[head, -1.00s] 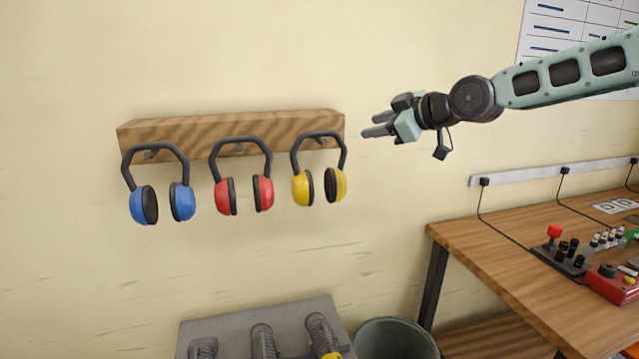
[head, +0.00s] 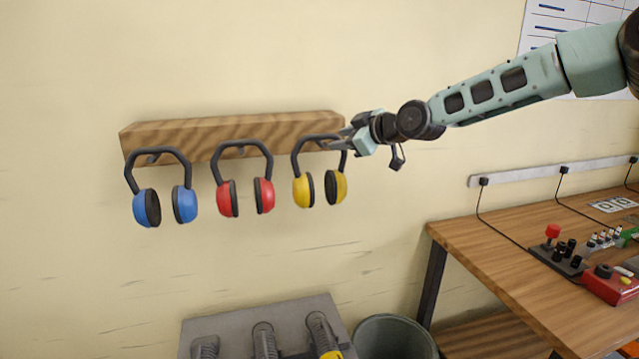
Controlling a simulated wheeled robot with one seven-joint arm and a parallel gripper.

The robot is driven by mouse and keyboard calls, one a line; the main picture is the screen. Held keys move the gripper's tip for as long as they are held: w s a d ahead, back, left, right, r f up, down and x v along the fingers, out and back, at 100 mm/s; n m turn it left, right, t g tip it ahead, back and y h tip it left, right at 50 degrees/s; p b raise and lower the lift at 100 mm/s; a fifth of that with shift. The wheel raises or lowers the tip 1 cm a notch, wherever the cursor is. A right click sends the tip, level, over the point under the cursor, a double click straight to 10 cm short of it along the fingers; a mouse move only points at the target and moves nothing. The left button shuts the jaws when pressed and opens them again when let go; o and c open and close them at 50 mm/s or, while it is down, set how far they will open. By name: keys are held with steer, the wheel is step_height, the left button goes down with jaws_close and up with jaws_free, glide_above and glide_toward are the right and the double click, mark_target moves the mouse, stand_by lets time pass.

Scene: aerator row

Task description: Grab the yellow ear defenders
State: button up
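The yellow ear defenders (head: 335,187) have yellow cups and a dark headband. They hang from the right end of a wooden wall rail (head: 190,131). My gripper (head: 335,143) reaches in from the right, with its fingers at the right upper part of the yellow pair's headband. The fingers overlap the band in the picture; I cannot tell whether they touch it or whether they are parted. Red ear defenders (head: 264,194) hang in the middle of the rail, and blue ear defenders (head: 184,204) hang at the left.
A wooden workbench (head: 500,265) with control boxes stands at the right. A grey bin (head: 395,335) and a grey stand with hoses (head: 235,318) are below the rail. The wall between the hanging cups and the stand is clear.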

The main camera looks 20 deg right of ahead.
steer(key=shift+p+x, duration=0.3)
steer(key=shift+x, duration=0.95)
jaws_close()
